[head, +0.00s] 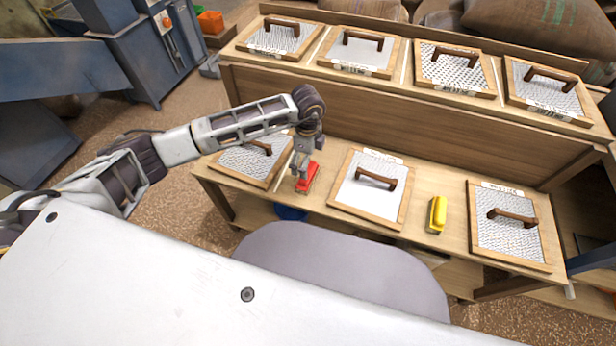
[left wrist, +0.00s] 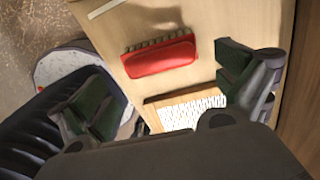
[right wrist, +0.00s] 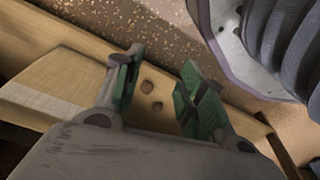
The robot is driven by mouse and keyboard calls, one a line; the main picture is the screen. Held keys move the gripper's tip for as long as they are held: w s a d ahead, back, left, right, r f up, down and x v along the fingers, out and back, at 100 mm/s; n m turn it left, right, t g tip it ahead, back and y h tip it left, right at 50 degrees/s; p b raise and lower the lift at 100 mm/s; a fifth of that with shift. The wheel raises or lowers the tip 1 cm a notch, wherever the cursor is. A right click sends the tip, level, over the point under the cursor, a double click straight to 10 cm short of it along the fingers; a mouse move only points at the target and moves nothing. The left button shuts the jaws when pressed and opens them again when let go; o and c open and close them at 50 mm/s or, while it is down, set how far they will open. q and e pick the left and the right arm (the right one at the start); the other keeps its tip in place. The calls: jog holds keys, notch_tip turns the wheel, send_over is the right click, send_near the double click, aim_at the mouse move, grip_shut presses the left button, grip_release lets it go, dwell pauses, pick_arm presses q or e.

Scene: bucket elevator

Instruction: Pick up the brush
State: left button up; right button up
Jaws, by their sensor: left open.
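A red brush (head: 308,178) lies on the lower wooden shelf between two framed screens. My left gripper (head: 299,170) is just above it, overlapping it in the head view. In the left wrist view the red brush (left wrist: 160,58), with pale bristles along one edge, lies ahead of the gap of my left gripper (left wrist: 167,88). That gripper is open, and its fingers look apart from the brush. A yellow brush (head: 437,213) lies farther right on the shelf. My right gripper (right wrist: 158,85) is open and empty in the right wrist view; the head view does not show it.
On the lower shelf (head: 330,160), framed screens with brown handles stand left (head: 238,160), middle (head: 366,200) and right (head: 490,240). Several more lie on the upper shelf. A blue round object (head: 290,212) is below the shelf. Blue machinery (head: 150,55) stands back left.

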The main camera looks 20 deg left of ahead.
pick_arm(q)
jog(key=shift+f, duration=0.1)
pick_arm(e)
jog(key=shift+w, duration=0.15)
pick_arm(q)
jog(key=shift+s+f, duration=0.1)
jog(key=shift+f, duration=0.5)
notch_tip(320, 180, down, 3)
jog(key=shift+d+f+b, duration=0.1)
jog(key=shift+f+b, duration=0.1)
jog(key=shift+b, duration=0.25)
jog(key=shift+f, duration=0.15)
pick_arm(e)
jog(key=shift+a+r, duration=0.2)
jog(key=shift+r, duration=0.4)
jog(key=shift+a+r, duration=0.2)
jog(key=shift+r, duration=0.4)
pick_arm(q)
jog(key=shift+c, duration=0.4)
pick_arm(e)
jog(key=shift+w, duration=0.15)
